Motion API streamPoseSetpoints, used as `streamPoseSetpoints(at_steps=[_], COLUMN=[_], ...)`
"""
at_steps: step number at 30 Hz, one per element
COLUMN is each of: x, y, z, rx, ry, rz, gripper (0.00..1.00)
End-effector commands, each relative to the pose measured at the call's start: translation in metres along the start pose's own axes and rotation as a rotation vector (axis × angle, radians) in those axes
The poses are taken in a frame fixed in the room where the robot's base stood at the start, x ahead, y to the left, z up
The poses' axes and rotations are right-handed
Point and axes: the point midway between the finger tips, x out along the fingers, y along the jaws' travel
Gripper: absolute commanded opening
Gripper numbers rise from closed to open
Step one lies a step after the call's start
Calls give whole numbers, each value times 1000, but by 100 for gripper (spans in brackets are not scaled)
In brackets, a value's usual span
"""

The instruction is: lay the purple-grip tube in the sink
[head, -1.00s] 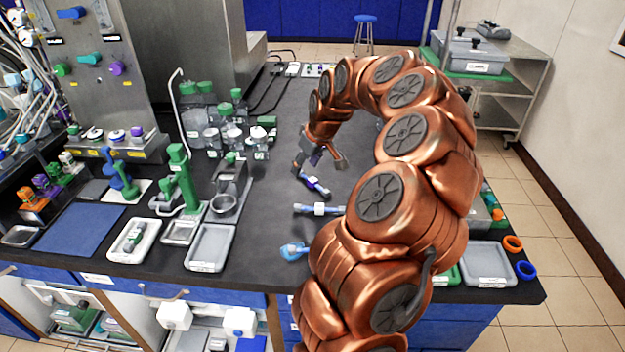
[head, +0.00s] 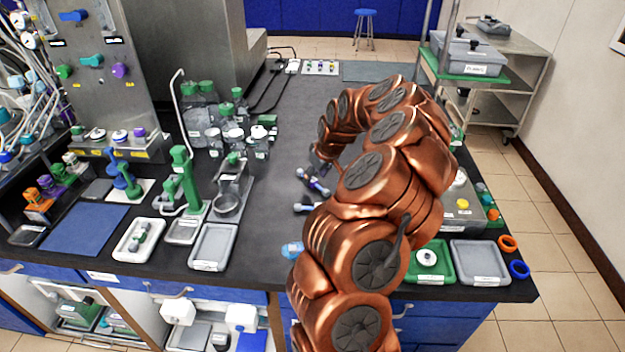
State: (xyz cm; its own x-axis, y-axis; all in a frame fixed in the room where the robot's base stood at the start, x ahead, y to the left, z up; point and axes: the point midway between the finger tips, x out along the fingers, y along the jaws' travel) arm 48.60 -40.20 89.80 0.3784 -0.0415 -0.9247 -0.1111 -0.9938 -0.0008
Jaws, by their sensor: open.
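The purple-grip tube (head: 314,181) lies on the dark bench top, left of my bent arm. It has a white label band and dark blue and purple parts. My gripper (head: 318,162) is just above and behind the tube. It is mostly hidden by my own copper arm, so its fingertips are hard to make out. It is open, and the tube lies apart from it on the bench. I cannot pick out a sink in this view.
Another labelled tube (head: 304,207) lies nearer, partly behind my arm, and a light-blue item (head: 292,250) lies closer still. Bottles with green caps (head: 207,95) stand at the left. A grey tray (head: 213,247) is at the front. The bench centre left of my arm is clear.

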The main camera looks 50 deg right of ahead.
Motion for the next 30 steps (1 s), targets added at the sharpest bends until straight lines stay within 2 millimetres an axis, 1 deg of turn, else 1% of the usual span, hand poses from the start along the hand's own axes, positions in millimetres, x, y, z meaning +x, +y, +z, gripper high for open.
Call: streamPoseSetpoints(at_steps=[3,6,13,27,29,30], x=[10,16,17,17,17,17], y=[0,0,0,0,0,0], z=[-1,-1,-1,0,0,0], rx=[-1,-1,-1,-1,-1,-1], ry=[1,2,3,2,2,2], rz=[1,1,1,1,1,1], gripper=[56,56,55,6,0,0])
